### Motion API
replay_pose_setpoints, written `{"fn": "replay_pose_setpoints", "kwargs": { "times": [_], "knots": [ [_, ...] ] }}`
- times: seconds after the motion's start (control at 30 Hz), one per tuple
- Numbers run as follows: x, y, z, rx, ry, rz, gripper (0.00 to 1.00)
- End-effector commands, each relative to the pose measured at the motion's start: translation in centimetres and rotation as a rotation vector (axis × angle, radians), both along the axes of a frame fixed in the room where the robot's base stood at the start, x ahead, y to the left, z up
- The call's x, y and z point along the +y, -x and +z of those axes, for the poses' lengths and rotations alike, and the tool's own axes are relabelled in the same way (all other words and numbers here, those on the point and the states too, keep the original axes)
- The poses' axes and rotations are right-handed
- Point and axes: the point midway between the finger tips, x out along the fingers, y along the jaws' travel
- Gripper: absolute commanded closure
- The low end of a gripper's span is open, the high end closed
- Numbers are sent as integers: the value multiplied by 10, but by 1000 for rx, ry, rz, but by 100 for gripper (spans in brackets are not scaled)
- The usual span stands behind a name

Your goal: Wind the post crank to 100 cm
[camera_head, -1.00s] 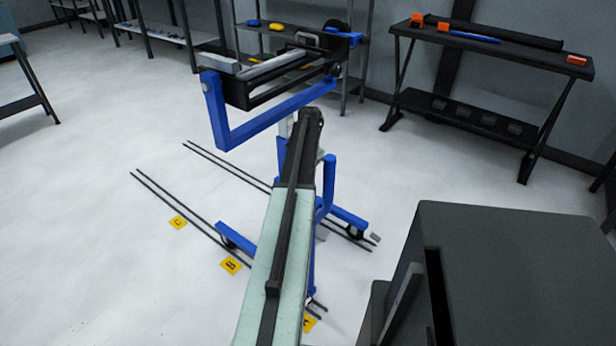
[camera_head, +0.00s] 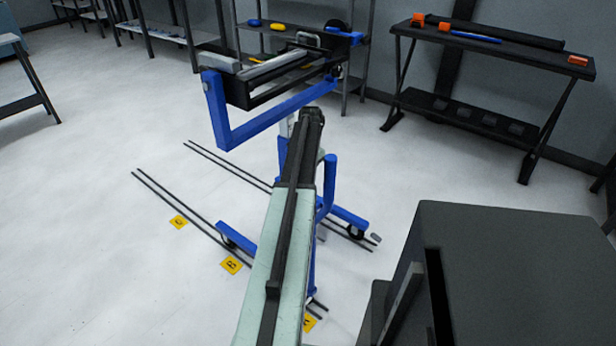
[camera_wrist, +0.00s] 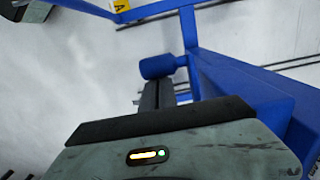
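A blue wheeled stand (camera_head: 324,205) is in the middle of the head view, with its post behind my arm. Its upper frame (camera_head: 262,127) carries a black and grey cradle (camera_head: 270,75). In the wrist view, a blue cylindrical knob (camera_wrist: 158,67), which looks like the crank handle, lies at the tips of my gripper (camera_wrist: 160,84). The thick blue post (camera_wrist: 235,85) runs close by on the right. My dark fingers lie close together; whether they press on the knob is unclear. No height scale is readable.
Dark floor rails (camera_head: 180,205) run under the stand, with yellow floor markers (camera_head: 231,265) beside them. A black bench (camera_head: 490,42) with orange and blue items stands at the back right. Shelving (camera_head: 345,45) stands behind the cradle.

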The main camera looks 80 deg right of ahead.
Motion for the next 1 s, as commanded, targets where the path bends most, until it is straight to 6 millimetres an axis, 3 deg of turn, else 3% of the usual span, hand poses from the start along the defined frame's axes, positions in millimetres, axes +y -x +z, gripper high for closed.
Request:
{"fn": "replay_pose_setpoints", "kwargs": {
  "times": [0.37,0.8,1.0],
  "knots": [
    [2,-3,7,-6,-6,3,100],
    [-4,0,77,-2,-2,1,100],
    [-4,0,78,-1,-2,3,100]
  ]
}}
